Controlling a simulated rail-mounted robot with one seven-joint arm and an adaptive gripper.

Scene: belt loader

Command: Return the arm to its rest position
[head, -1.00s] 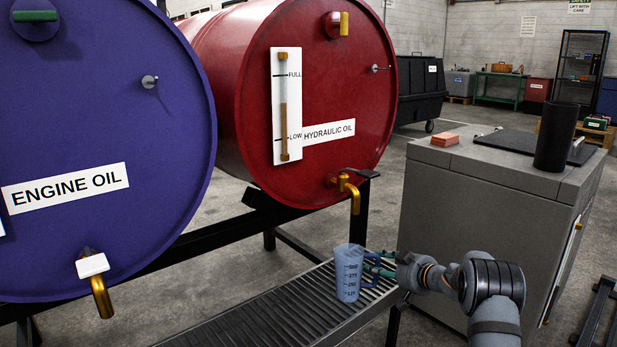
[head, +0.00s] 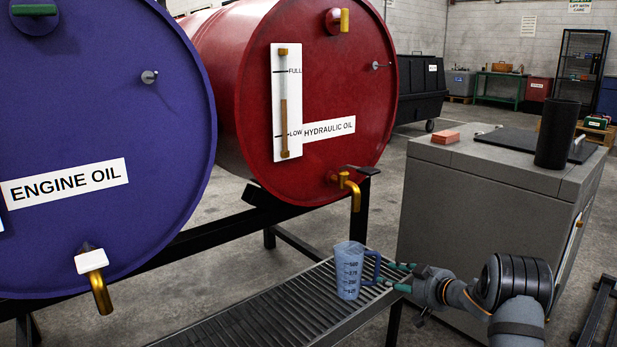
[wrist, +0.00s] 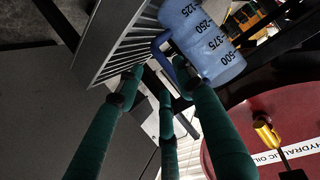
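My gripper (head: 402,277) is at the right end of the slatted tray, just right of the blue measuring jug (head: 348,271). Its green fingers are spread apart. The jug stands upright on the slatted tray (head: 272,309), with its handle towards my gripper. In the wrist view the open green fingers (wrist: 157,92) point towards the jug (wrist: 203,40) and its handle lies near their tips. Nothing shows between the fingers apart from the handle close by; I cannot tell if a finger touches it.
The red hydraulic oil drum (head: 290,180) with its brass tap (head: 350,185) is above and behind the jug. The blue engine oil drum (head: 100,215) is at the left. A grey cabinet (head: 475,215) stands close behind my arm. Floor shows at the lower right.

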